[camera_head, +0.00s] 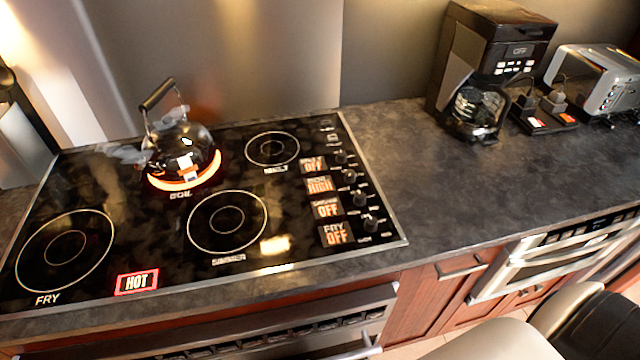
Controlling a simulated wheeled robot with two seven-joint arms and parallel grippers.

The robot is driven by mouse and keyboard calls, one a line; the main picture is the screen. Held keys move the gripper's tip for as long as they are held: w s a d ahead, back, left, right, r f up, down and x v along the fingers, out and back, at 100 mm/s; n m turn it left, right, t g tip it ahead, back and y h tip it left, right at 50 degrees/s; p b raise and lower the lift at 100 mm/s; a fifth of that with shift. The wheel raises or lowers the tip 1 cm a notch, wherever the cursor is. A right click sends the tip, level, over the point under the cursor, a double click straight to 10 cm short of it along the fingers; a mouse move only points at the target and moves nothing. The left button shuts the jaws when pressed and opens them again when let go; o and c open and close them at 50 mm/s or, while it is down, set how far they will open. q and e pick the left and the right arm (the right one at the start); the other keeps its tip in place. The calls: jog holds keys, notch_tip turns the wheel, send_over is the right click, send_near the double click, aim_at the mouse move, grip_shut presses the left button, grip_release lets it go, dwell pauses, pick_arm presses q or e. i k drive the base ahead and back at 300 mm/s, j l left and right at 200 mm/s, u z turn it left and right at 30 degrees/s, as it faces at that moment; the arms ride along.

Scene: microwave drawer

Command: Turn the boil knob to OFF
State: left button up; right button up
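The black glass cooktop (120,235) has a column of small dark knobs along its right edge. The display beside the second knob from the back reads HIGH, and its small upper word looks like BOIL; this boil knob (350,175) is small and dark. The other displays in the column read OFF. The boil burner (190,183) at the back left glows orange, with a shiny kettle (180,150) standing on it. Neither gripper shows in the head view, so their state is hidden.
A red HOT sign (136,282) is lit at the cooktop's front. A coffee maker (495,45) and a toaster (600,80) stand at the back right. The dark counter (450,190) right of the knobs is clear. White and black parts of mine show at bottom right.

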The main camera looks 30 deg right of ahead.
aim_at(349, 177)
jog(key=z, duration=0.85)
jog(key=k, duration=0.05)
